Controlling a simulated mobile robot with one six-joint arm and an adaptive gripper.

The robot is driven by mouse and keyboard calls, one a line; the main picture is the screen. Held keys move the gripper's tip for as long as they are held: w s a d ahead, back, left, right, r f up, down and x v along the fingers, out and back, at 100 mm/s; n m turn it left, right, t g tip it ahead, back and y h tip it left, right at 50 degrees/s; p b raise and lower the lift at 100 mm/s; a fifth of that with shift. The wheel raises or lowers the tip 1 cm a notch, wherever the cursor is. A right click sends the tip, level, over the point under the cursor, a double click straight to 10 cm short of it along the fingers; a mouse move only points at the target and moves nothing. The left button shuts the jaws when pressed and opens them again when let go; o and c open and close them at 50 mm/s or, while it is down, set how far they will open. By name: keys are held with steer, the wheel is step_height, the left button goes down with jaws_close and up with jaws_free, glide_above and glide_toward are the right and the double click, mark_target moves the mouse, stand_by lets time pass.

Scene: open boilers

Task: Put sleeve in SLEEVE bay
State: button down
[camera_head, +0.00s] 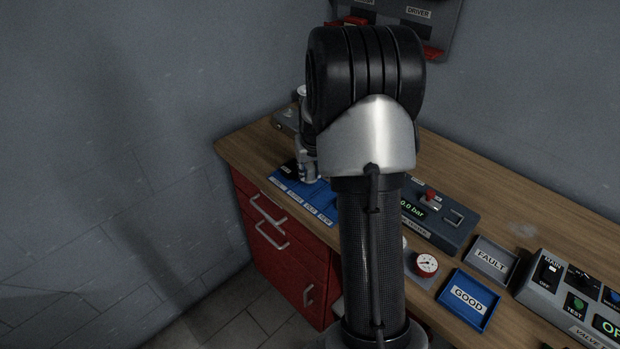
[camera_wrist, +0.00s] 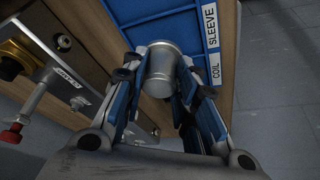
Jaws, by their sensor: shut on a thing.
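The sleeve (camera_wrist: 159,68) is a small silver metal cylinder between the fingers of my gripper (camera_wrist: 158,75), which is shut on it. In the wrist view it is over the blue tray, beside the SLEEVE label (camera_wrist: 211,29) and near the COIL label (camera_wrist: 216,73). I cannot tell whether it touches the tray floor. In the head view the blue labelled tray (camera_head: 318,207) lies at the left end of the bench, and my arm hides much of the gripper and part of the tray.
A grey fixture with a brass fitting and red knob (camera_wrist: 12,134) stands close left of my gripper in the wrist view. The pressure tester (camera_head: 440,222), FAULT tray (camera_head: 491,259), GOOD tray (camera_head: 468,300) and valve panel (camera_head: 575,300) stand further right on the bench.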

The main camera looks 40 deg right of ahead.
mark_target(310, 172)
steer(key=shift+f+b, duration=0.3)
steer(key=shift+f, duration=1.15)
steer(key=shift+f, duration=0.15)
steer(key=c, duration=1.3)
jaws_free()
